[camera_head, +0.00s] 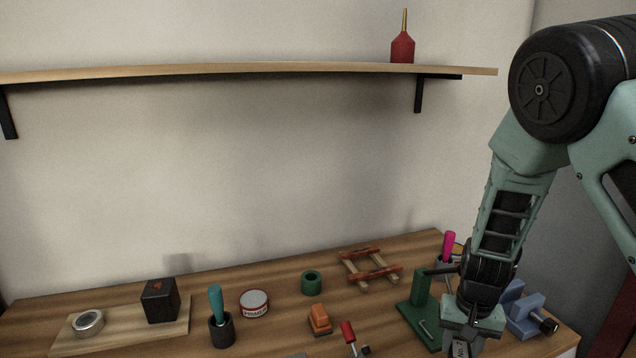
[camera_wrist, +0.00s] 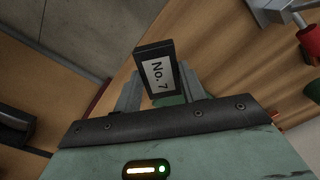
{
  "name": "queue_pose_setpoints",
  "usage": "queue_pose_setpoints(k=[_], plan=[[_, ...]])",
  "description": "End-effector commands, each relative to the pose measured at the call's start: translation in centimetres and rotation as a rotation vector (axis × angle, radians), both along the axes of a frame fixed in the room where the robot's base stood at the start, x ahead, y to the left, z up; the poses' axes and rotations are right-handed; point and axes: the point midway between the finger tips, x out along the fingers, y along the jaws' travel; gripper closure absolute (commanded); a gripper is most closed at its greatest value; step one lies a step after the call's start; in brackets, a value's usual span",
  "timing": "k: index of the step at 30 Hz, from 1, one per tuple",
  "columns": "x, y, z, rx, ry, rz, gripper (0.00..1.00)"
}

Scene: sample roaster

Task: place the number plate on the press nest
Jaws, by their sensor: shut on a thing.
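The number plate is a small dark plate with a white label reading "No. 7". In the wrist view the number plate (camera_wrist: 154,66) stands between my fingers, label facing the camera. My gripper (camera_wrist: 155,92) is shut on it. In the head view my gripper (camera_head: 466,335) points down over the bench's front right, and the number plate (camera_head: 459,349) shows at the bottom edge. My arm hides part of that area, and I cannot make out the nest clearly.
A blue vise (camera_head: 524,312) is close on the right, and a pink-handled tool (camera_head: 449,244) stands behind. A shelf (camera_head: 250,68) crosses above.

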Motion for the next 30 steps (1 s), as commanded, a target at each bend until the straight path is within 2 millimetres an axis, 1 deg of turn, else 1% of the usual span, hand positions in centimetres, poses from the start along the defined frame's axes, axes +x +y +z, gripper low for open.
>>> queue_pose_setpoints(k=[1, 3, 7, 11, 17, 20, 23, 30], plan=[[0.4, -0.9, 0.0, 0.001, -0.001, 0.066, 0.88], [0.7, -1.8, 0.0, 0.001, -0.001, 0.156, 0.88], [1.0, -2.9, 0.0, 0.0, -0.001, 0.276, 0.88], [1.2, -3.4, 0.0, 0.0, -0.001, 0.332, 0.88], [1.1, -3.5, -0.1, -0.001, 0.0, 0.342, 0.88], [0.5, -3.6, -1.0, -0.003, 0.004, 0.34, 0.88], [-0.5, -3.7, -2.3, -0.004, 0.007, 0.339, 0.88], [-3.2, -3.6, -5.4, 0.001, 0.005, 0.339, 0.88]])
